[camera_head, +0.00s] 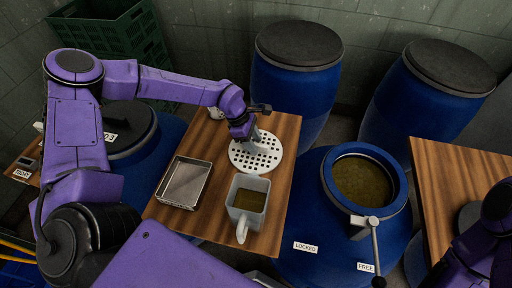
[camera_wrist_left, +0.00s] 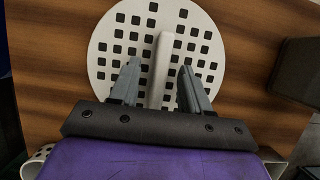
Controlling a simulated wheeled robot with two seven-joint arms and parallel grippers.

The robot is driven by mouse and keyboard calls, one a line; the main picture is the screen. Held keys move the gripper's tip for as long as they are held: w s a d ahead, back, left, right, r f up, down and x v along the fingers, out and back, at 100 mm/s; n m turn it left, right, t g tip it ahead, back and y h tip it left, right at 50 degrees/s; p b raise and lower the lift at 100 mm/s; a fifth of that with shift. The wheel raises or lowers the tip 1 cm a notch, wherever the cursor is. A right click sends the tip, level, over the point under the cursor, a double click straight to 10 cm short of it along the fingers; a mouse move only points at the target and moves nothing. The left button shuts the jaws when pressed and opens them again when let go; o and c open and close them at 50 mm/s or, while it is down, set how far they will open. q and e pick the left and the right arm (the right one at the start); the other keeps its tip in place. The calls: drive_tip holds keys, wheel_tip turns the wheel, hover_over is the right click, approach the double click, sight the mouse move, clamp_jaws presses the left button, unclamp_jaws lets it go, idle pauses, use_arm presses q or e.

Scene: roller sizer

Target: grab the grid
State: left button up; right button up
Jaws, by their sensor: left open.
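The grid is a round white plate (camera_head: 243,158) with square holes and a raised bar handle, lying on the wooden table in the head view. In the left wrist view the grid (camera_wrist_left: 105,50) fills the upper middle, and its white handle (camera_wrist_left: 162,70) stands between my two fingers. My left gripper (camera_wrist_left: 158,85) is open, with one finger on each side of the handle and a gap on both sides. In the head view my left gripper (camera_head: 250,137) is over the grid's far part. My right arm shows at the right edge, but its gripper is out of view.
On the wooden table (camera_head: 285,130), a metal tray (camera_head: 184,183) and a grey jug of murky liquid (camera_head: 248,198) stand nearer than the grid. An open blue barrel (camera_head: 325,190) with a lever stands to the right. Closed blue barrels (camera_head: 290,85) stand behind.

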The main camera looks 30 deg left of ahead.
use_arm(q)
clamp_jaws()
